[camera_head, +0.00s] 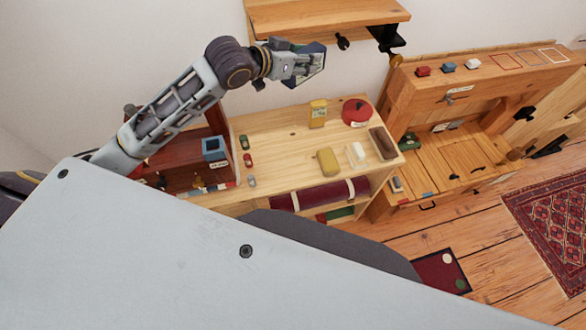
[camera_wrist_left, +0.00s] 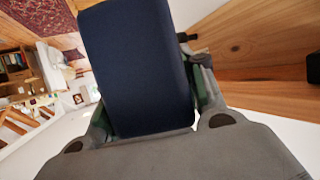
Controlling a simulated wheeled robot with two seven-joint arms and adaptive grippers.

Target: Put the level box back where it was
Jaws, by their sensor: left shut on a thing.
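My left gripper (camera_head: 296,66) is shut on a flat box, which I take to be the level box (camera_head: 316,64). In the head view it is held in the air in front of the wall, just below the upper wooden shelf (camera_head: 325,16). In the left wrist view the box (camera_wrist_left: 138,65) shows a plain dark blue face and stands up between the two fingers. The fingers cover its lower sides. My right gripper does not show.
Below is a light wooden bench top (camera_head: 285,145) with a yellow tin (camera_head: 318,114), a round red container (camera_head: 356,112), a yellow block (camera_head: 328,161) and a brown block (camera_head: 383,143). A black bracket (camera_head: 388,38) hangs at the shelf's right end.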

